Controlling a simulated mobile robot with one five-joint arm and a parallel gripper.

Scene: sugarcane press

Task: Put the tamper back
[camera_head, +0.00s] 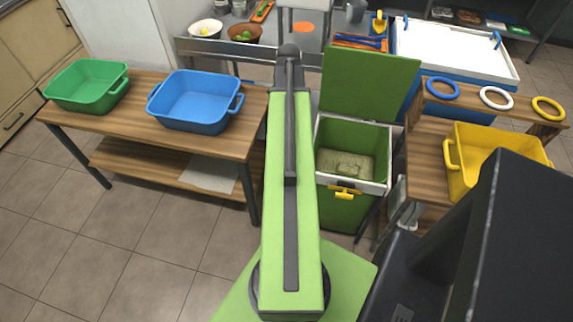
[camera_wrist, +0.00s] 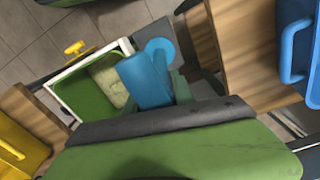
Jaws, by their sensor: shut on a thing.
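A blue tamper (camera_wrist: 143,82), a thick cylinder with a round blue disc beside it, shows in the middle of the wrist view. My gripper (camera_wrist: 176,88) is shut on it; dark green finger parts show beside the blue, and the exact grip is partly hidden. The tamper overlaps the edge of an open green box (camera_wrist: 76,95) with a white rim; I cannot tell its height above it. In the head view my arm hides the gripper and tamper. There the box (camera_head: 345,205) stands right of my arm, its green lid (camera_head: 370,80) raised.
A pale block (camera_head: 347,165) lies in the box. A wooden table on the left (camera_head: 130,120) bears a green basin (camera_head: 87,85) and a blue basin (camera_head: 195,100). On the right are a yellow basin (camera_head: 490,160) and blue, white and yellow rings (camera_head: 443,80). Left floor is clear.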

